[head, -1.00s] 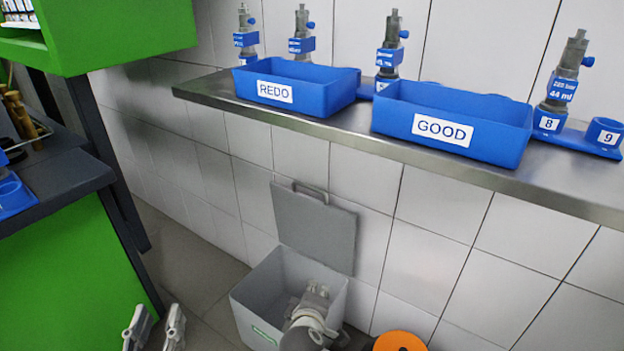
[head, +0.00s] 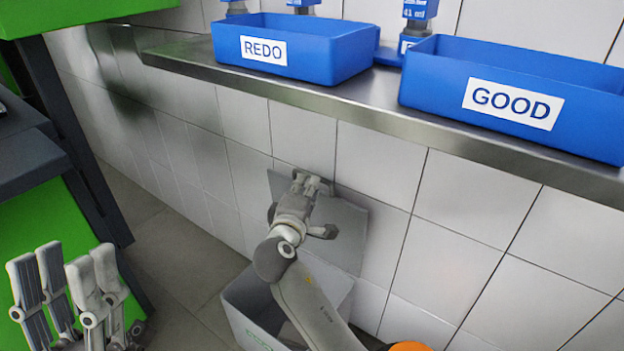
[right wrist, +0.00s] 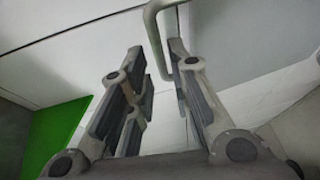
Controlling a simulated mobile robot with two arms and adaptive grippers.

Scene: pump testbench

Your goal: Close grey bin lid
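The grey bin (head: 238,312) stands on the floor against the tiled wall, partly hidden by my right arm. Its flat grey lid (head: 347,238) is open and stands upright behind the bin. My right gripper (head: 306,186) is in front of the lid's upper edge, by the handle. In the right wrist view, the grey handle loop (right wrist: 152,30) reaches in near the tips of my right gripper (right wrist: 160,65). The fingers are apart, with a clear gap between them. My left gripper (head: 68,275) is open and empty at the lower left, away from the bin.
A steel shelf (head: 370,105) crosses above the lid, holding a blue REDO tray (head: 330,65) and a blue GOOD tray (head: 440,95). A green and dark workbench (head: 50,220) stands at the left. An orange round object (head: 408,346) is at the bottom edge.

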